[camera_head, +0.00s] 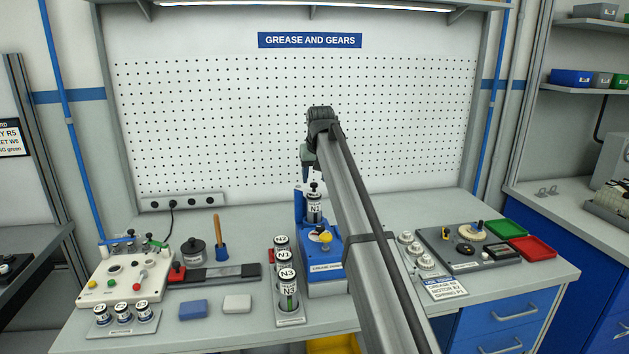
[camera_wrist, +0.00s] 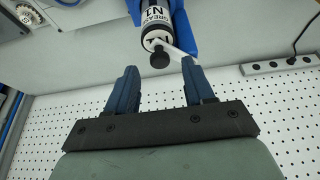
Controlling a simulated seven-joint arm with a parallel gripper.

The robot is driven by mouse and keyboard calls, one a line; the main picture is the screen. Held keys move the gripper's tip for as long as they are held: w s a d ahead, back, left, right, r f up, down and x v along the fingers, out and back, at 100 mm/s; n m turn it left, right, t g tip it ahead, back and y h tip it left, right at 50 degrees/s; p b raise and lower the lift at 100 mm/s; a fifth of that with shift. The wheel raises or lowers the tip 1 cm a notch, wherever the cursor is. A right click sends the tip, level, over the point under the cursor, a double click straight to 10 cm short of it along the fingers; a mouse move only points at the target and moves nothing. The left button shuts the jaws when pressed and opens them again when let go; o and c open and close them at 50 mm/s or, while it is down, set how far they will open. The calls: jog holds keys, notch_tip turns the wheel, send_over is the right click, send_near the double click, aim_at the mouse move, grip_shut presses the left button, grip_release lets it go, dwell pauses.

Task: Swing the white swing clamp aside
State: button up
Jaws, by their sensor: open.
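The white swing clamp (camera_wrist: 180,49) shows in the wrist view as a short white bar lying by the black-knobbed end of the grease cartridge labelled N1 (camera_wrist: 154,18). The cartridge sits against a blue holder (camera_wrist: 184,28). In the head view the cartridge (camera_head: 314,210) stands upright in the blue grease station (camera_head: 322,282); I cannot make out the clamp clearly there. My gripper (camera_wrist: 160,72) is open and empty, its fingers pointing toward the cartridge's knob and the bar. In the head view my gripper (camera_head: 306,172) is above the cartridge, and my arm hides part of the station's right side.
A rack of cartridges (camera_head: 290,318) stands front left of the station. A control box (camera_head: 126,272) is at the far left. White gears (camera_head: 417,254), a grey parts board (camera_head: 440,250) and green and red trays (camera_head: 533,246) lie to the right. A pegboard (camera_head: 230,120) rises behind.

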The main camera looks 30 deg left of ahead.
jog(key=shift+x, duration=1.2)
grip_shut()
